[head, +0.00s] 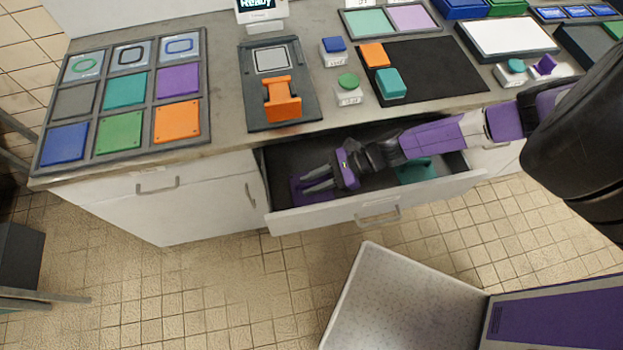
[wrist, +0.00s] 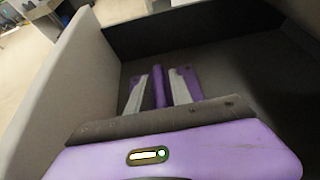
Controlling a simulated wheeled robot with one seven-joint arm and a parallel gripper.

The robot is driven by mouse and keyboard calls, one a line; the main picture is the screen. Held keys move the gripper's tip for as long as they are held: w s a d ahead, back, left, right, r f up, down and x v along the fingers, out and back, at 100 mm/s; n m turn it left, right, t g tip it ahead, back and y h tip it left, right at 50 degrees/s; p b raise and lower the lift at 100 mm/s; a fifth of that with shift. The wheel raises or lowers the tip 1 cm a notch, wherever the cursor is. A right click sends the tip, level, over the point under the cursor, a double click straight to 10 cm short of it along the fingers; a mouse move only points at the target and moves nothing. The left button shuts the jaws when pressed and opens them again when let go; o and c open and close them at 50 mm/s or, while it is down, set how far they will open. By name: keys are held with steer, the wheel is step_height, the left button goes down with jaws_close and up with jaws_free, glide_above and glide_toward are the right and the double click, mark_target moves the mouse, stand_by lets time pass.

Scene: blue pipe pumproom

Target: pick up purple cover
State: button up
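The purple cover (head: 296,187) lies at the left end of the open drawer, partly hidden by my gripper in the head view. In the wrist view the cover (wrist: 158,90) shows a raised purple ridge, with a flat plate on either side. My gripper (head: 304,187) reaches into the drawer from the right. In the wrist view the gripper (wrist: 158,75) is open, with one grey finger on each side of the ridge. Narrow gaps show between ridge and fingers; I cannot tell whether the fingertips touch the plate.
The open drawer (head: 330,214) has a pale front and side wall close around my gripper. A teal piece (head: 415,172) lies in its right part, under my arm. The counter above holds a panel of coloured tiles (head: 125,88) and an orange-handled device (head: 281,100).

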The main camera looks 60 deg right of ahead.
jaws_close()
stand_by(1.2)
